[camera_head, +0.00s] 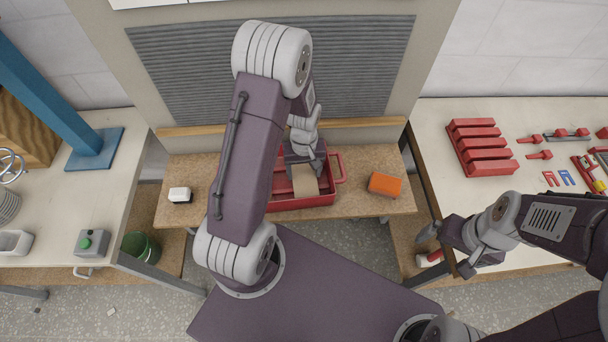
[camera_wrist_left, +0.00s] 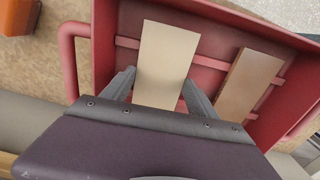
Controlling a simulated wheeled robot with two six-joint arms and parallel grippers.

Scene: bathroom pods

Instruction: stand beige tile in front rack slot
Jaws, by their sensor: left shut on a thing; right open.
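The pale beige tile (camera_wrist_left: 165,60) is held between the two fingers of my left gripper (camera_wrist_left: 160,88), with its broad face toward the wrist camera. In the head view my left gripper (camera_head: 304,160) reaches down over the red rack (camera_head: 338,170), and a tan tile (camera_head: 306,186) shows just in front of it. In the wrist view a browner tile (camera_wrist_left: 247,82) lies across the rack's thin rails, beside the held tile and apart from it. I cannot tell whether the held tile touches the rack. My right gripper (camera_head: 447,252) is open and empty, near the right bench.
The rack stands on a wooden bench (camera_head: 230,200) between an orange block (camera_head: 384,184) and a white block (camera_head: 180,195). The right worktop (camera_head: 440,150) holds a red slotted block (camera_head: 482,148) and small parts.

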